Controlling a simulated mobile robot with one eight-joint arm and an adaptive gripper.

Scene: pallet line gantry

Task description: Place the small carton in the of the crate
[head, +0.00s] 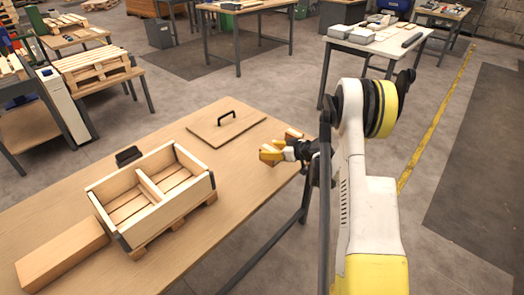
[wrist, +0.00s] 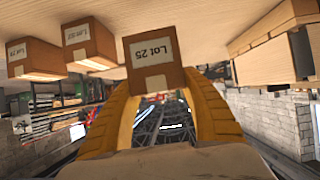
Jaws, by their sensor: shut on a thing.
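My gripper (head: 272,152) is over the table's right end in the head view. In the wrist view its two yellow fingers (wrist: 160,86) are shut on a small brown carton (wrist: 153,62) with a white "Lot 25" label. The open wooden crate (head: 120,184) stands on the table to the left of my gripper, well apart from it. A divider (head: 150,187) splits it into two compartments, and both look empty. What appears to be part of the crate (wrist: 268,68) also shows at the right of the wrist view, which is upside down.
Two other labelled cartons, one at far left (wrist: 33,58) and one beside it (wrist: 88,42), rest on the table. A flat lid with a black handle (head: 227,124) lies behind the crate. A long brown box (head: 62,250) lies at the table's near left.

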